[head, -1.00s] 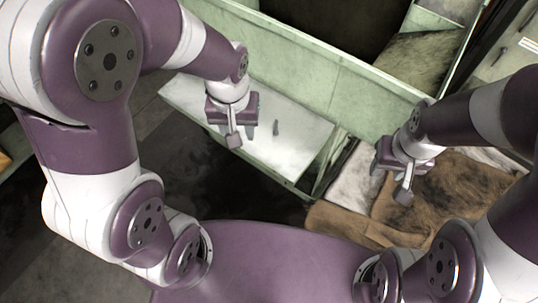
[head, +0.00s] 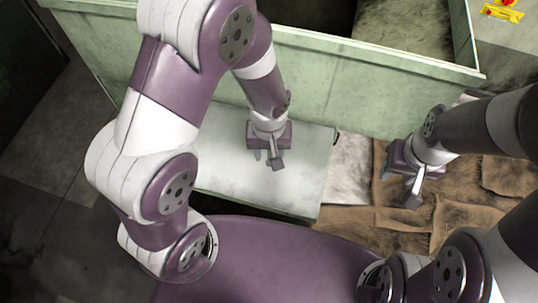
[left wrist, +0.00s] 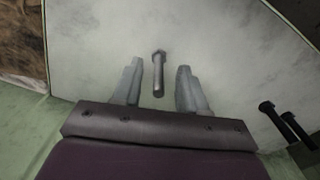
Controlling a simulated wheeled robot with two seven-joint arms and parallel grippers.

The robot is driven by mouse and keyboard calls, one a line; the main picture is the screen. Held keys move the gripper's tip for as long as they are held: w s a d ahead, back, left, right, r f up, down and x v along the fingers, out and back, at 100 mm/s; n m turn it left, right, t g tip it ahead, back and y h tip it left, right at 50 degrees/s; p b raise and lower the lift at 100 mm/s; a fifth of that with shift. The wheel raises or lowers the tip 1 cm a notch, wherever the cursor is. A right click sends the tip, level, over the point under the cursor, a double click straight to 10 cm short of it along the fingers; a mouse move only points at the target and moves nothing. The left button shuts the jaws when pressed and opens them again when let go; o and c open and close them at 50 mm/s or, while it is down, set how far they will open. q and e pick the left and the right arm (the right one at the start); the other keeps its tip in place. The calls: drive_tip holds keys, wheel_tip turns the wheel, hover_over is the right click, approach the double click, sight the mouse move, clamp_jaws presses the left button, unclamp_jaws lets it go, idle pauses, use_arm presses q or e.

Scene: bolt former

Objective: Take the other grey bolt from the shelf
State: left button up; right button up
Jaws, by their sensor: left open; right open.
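A grey bolt (left wrist: 158,75) lies on the pale shelf (left wrist: 220,30) in the left wrist view. It is between the two spread fingers of my left gripper (left wrist: 159,88), with a gap on each side. In the head view my left gripper (head: 267,160) is over the shelf (head: 230,182) and hides the bolt. It is open and empty; its height above the bolt is hard to tell. My right gripper (head: 400,184) is open and empty, over the brown floor area to the right.
Two dark bolts, one (left wrist: 272,116) and another (left wrist: 297,130), lie near the shelf's right edge in the left wrist view. The green wall of a large bin (head: 340,85) stands behind the shelf. Brown cardboard-like ground (head: 470,215) lies to the right.

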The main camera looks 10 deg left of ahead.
use_arm(q)
drive_tip(key=shift+d, duration=0.1)
clamp_jaws()
drive_tip(key=shift+r, duration=0.15)
